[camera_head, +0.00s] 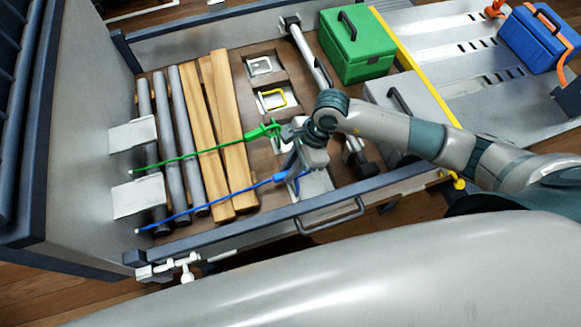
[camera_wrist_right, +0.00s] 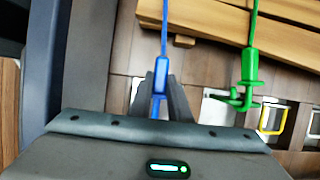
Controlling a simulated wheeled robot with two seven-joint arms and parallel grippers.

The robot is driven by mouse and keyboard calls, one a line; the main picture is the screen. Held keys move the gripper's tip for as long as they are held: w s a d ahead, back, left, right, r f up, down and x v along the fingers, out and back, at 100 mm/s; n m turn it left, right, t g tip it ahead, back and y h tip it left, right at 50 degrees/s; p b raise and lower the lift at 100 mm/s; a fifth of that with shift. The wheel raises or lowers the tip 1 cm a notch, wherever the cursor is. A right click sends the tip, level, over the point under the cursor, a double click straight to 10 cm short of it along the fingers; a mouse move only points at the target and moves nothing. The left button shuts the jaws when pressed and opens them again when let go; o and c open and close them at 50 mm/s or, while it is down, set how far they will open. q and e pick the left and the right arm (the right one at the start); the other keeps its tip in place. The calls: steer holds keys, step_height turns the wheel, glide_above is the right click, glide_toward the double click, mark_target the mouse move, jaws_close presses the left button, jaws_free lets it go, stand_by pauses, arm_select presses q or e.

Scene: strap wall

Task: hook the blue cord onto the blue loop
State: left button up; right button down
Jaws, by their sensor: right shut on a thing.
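The blue cord (camera_head: 205,207) runs taut from the left wall panel, across the pipes and planks, to my right gripper (camera_head: 291,175). In the right wrist view the fingers of my right gripper (camera_wrist_right: 161,92) are shut on the blue end piece (camera_wrist_right: 159,76) of the cord, which points in between them. I cannot make out the blue loop in either view; the gripper and arm cover part of the deck there. My left gripper is not in view.
A green cord (camera_head: 190,157) with a green hook (camera_head: 263,131) lies just beyond the blue one; I cannot tell whether it is hooked. A yellow loop (camera_head: 275,98) sits on a recessed plate. Planks (camera_head: 228,130), a green box (camera_head: 357,47) and a side rail (camera_head: 270,217) surround the spot.

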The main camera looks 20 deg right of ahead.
mark_target(274, 177)
steer(key=shift+a, duration=1.05)
steer(key=shift+a, duration=0.35)
steer(key=shift+a, duration=0.5)
steer(key=c, duration=1.6)
jaws_free()
